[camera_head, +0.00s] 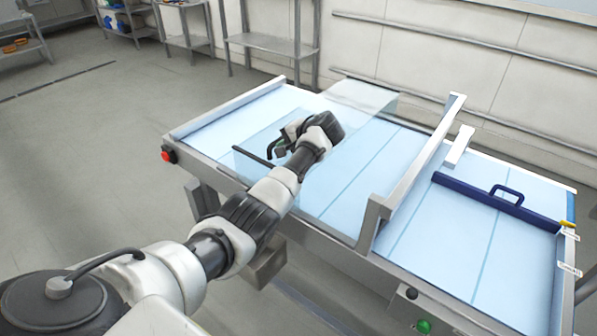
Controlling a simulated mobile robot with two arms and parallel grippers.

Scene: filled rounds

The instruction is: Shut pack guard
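The pack guard appears to be a clear panel (362,97) over the left part of the light-blue packing table (345,195). Another clear part (255,143) shows nearer the front, with a thin dark bar (253,157) along it, perhaps a handle. How far the guard is tilted is hard to tell. My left gripper (277,148) is over the table at this clear part, close to the dark bar's right end. My wrist hides part of the panel. Whether the fingers are open or touch the bar is unclear. My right gripper is not in view.
A metal crossbar (415,165) stands across the table right of my arm. Beyond it lies a dark-blue bar with a handle (495,200). A red button (169,154) is at the left corner, a green one (424,326) at the front. Shelves (270,43) stand behind.

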